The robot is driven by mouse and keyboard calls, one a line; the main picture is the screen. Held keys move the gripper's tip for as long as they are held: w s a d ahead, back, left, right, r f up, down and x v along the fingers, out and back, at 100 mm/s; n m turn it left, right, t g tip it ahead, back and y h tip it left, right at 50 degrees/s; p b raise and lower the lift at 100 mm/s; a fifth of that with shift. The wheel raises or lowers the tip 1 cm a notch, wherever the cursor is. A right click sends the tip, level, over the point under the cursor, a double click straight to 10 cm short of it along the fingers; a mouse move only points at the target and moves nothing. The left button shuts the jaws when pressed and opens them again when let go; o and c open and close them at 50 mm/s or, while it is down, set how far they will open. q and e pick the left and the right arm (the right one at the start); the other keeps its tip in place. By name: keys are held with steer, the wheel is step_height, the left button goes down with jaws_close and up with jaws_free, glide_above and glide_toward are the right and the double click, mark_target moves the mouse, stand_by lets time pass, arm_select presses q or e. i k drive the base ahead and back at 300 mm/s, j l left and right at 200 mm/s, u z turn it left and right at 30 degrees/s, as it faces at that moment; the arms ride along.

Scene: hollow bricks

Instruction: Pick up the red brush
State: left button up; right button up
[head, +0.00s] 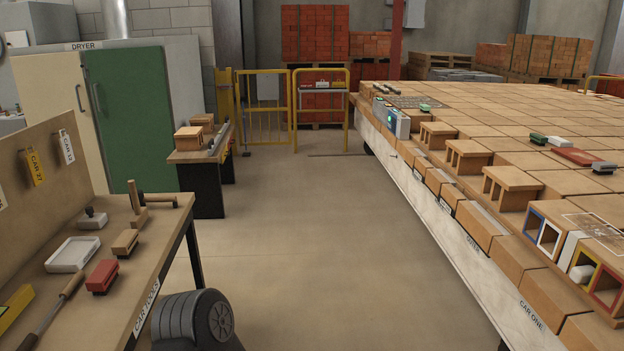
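A red block-shaped brush (103,276) lies on the wooden bench (150,262) marked "CAR TOOLS" at the left, near the bench's right edge. Neither of my grippers is in view, and nothing is seen touching the brush.
A long-handled tool (55,309) lies in front of the brush. Several hollow bricks (511,186) stand on the brick-covered car (450,237) at the right. A red flat piece (584,157) lies there too. The floor (290,230) between bench and car is mostly clear.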

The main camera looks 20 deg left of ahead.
mark_target(105, 274)
steer(key=i+u, duration=0.45)
steer(key=i+l+u, duration=0.1)
steer(key=i+u, duration=0.35)
steer(key=i+l+u, duration=0.3)
steer(key=i+u, duration=0.15)
steer(key=i+l+u, duration=0.45)
